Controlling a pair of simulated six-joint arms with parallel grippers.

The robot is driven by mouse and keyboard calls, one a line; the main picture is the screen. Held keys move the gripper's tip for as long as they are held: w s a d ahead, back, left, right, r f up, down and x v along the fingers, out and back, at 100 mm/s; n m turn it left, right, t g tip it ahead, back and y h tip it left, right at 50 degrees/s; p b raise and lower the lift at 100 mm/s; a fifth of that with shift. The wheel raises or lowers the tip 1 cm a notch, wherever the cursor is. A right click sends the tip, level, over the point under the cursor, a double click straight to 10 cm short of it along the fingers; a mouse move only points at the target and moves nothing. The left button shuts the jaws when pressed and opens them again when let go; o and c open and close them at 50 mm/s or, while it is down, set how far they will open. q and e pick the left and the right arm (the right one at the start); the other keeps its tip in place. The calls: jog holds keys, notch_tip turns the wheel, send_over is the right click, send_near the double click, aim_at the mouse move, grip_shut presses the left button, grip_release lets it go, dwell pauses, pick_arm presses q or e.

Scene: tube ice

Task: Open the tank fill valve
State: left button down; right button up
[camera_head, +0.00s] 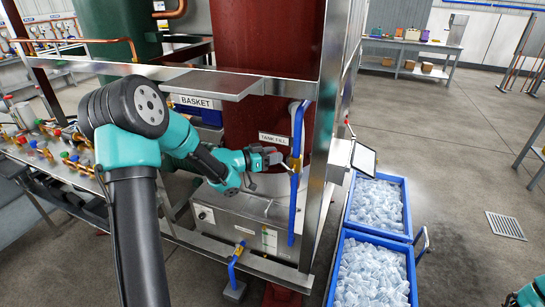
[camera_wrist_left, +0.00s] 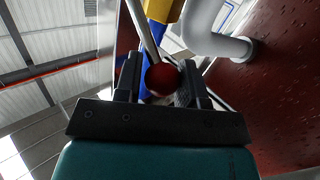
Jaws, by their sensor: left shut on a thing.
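The tank fill valve (camera_head: 293,163) is a brass body on a blue vertical pipe (camera_head: 297,125), beside a label reading "TANK FILL" (camera_head: 274,139) on the dark red tank. My left gripper (camera_head: 278,159) reaches in from the left at the valve. In the left wrist view a red ball-shaped knob (camera_wrist_left: 163,79) on a metal lever (camera_wrist_left: 142,32) sits between the two fingers of my gripper (camera_wrist_left: 160,88), which is shut on it. The yellow valve body (camera_wrist_left: 164,10) shows above the knob. My right gripper is out of view; only a bit of teal arm shows at the lower right.
A metal frame post (camera_head: 325,140) stands just right of the valve, and a steel shelf (camera_head: 222,84) is above. Two blue bins of ice (camera_head: 408,240) stand on the floor at right. A valve bench (camera_head: 50,155) is at left.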

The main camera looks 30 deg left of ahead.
pick_arm(q)
jog(key=shift+w+d+r+m+g+y, duration=0.15)
jog(key=shift+d+r+m+g+y, duration=0.7)
jog(key=shift+r+m+y, duration=0.2)
jog(key=shift+w+d+r+m+g+y, duration=0.1)
jog(key=shift+d+r+m+g+y, duration=0.1)
jog(key=shift+d+m+y, duration=0.15)
jog(key=shift+w+d+r+m+g+y, duration=0.1)
jog(key=shift+d+m+g+y, duration=0.1)
jog(key=shift+d+y, duration=0.2)
jog(key=c, duration=0.8)
grip_release()
jog(key=shift+s+f, duration=0.1)
jog(key=shift+s, duration=0.1)
jog(key=v, duration=1.7)
